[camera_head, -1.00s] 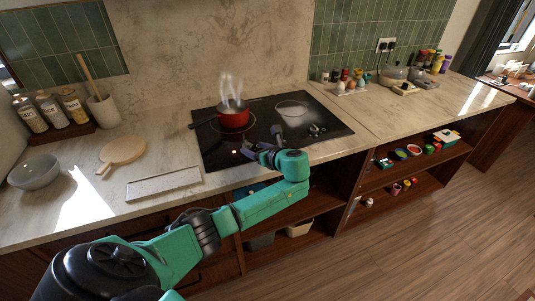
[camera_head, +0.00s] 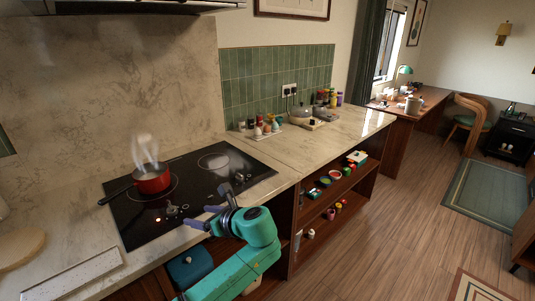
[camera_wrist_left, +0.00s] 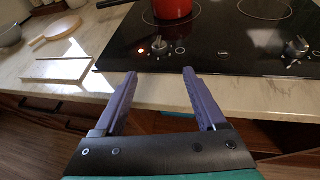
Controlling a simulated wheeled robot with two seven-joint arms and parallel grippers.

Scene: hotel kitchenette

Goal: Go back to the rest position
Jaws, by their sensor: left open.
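My left gripper (camera_head: 203,217) is in front of the counter's front edge, near the front of the black cooktop (camera_head: 222,188). In the left wrist view the left gripper's two purple fingers (camera_wrist_left: 157,88) are spread apart with nothing between them. A red pot (camera_head: 152,180) with a dark handle stands on the cooktop's left part and steams; its lower part also shows in the left wrist view (camera_wrist_left: 172,8). The gripper is apart from the pot. My right gripper is in neither view.
A pale board (camera_head: 75,277) and a round wooden board (camera_head: 18,247) lie left of the cooktop. Open shelves (camera_head: 318,210) with small items run below the counter. Bottles and egg-shaped things (camera_head: 266,128) stand at the back.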

